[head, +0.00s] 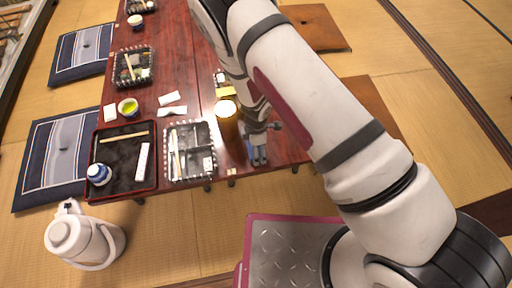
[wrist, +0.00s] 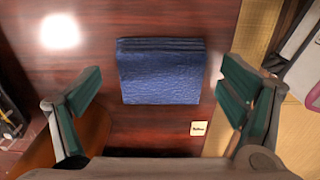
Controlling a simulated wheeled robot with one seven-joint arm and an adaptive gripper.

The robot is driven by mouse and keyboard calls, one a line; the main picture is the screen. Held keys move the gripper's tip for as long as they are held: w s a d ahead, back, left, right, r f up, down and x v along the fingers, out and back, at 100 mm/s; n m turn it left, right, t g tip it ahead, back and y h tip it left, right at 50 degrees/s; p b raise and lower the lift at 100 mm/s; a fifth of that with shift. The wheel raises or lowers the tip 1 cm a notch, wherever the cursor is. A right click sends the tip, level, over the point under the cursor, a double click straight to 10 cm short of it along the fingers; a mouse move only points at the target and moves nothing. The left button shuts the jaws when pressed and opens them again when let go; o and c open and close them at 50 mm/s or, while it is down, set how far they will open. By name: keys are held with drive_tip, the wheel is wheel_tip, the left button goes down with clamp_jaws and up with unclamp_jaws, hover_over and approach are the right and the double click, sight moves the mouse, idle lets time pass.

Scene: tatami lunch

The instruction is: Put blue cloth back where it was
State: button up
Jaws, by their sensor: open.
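The blue cloth (wrist: 160,72) is a folded, flat dark blue bundle on the red-brown table, centred in the wrist view. My gripper (wrist: 155,100) is open above it, with one green-padded finger to each side and neither touching the cloth. In the head view my gripper (head: 258,152) is over the table's near right end. Only a small bluish part shows there beneath it, and I cannot tell cloth from finger.
The low table (head: 180,100) holds an amber glass (head: 228,125), a clear compartment tray (head: 190,150) and a black tray (head: 108,170). A small card (wrist: 198,128) lies near the cloth. A white kettle (head: 85,238) stands on the tatami. Floor cushions (head: 55,150) lie at left.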

wheel_tip(320, 180, up, 11)
drive_tip(key=p, duration=0.4)
